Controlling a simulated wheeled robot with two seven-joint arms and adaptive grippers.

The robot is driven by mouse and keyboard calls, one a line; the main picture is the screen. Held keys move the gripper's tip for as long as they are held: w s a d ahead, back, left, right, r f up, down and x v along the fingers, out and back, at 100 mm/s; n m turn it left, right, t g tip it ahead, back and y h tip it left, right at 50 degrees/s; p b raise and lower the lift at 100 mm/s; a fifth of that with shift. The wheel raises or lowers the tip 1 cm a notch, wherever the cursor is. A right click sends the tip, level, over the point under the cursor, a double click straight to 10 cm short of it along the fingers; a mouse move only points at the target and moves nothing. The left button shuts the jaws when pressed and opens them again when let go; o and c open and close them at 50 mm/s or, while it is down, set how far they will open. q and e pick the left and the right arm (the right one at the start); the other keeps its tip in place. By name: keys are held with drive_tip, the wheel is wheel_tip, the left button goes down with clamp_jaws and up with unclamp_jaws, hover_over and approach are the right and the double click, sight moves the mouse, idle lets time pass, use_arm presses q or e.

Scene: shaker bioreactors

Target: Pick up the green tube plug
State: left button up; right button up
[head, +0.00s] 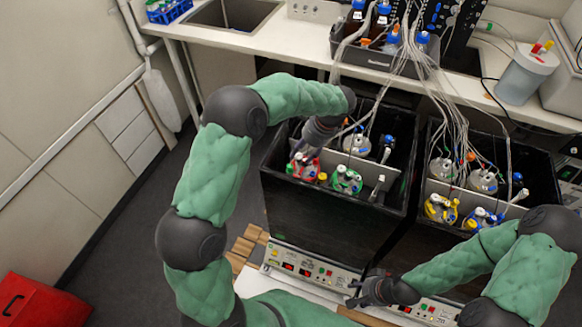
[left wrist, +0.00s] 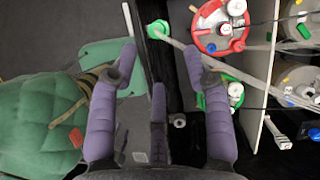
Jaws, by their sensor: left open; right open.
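The green tube plug (left wrist: 158,29) sits at the end of a pale tube, at the black wall of the shaker box, in the left wrist view. I cannot pick it out in the head view. My left gripper (left wrist: 160,62) is open and empty, its purple fingers spread, with the plug beyond the fingertips and apart from them. In the head view this gripper (head: 301,146) is over the left rim of the left black box. My right gripper (head: 368,289) is open and empty in front of the boxes, near the control panels.
The left black box (head: 330,222) holds a red-topped vessel (head: 303,168) and a green-topped vessel (head: 346,180). The right box holds yellow- and blue-topped vessels (head: 441,208). Many thin tubes (head: 444,82) run up to the bottle tray (head: 375,60).

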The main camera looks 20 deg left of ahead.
sight(291, 166)
use_arm(q)
drive_tip(key=x, duration=0.3)
drive_tip(key=shift+w+a+f+b, duration=0.1)
drive_tip(key=shift+a+f+b, duration=0.05)
drive_tip(key=shift+f+b, duration=0.2)
drive_tip(key=shift+s+a+f, duration=0.2)
drive_tip(key=shift+f, duration=0.15)
drive_tip(key=b+x, duration=0.2)
drive_tip(key=x, duration=0.2)
drive_tip(key=shift+s+a+f, duration=0.1)
drive_tip(key=shift+s, duration=0.05)
drive_tip(key=c, duration=0.8)
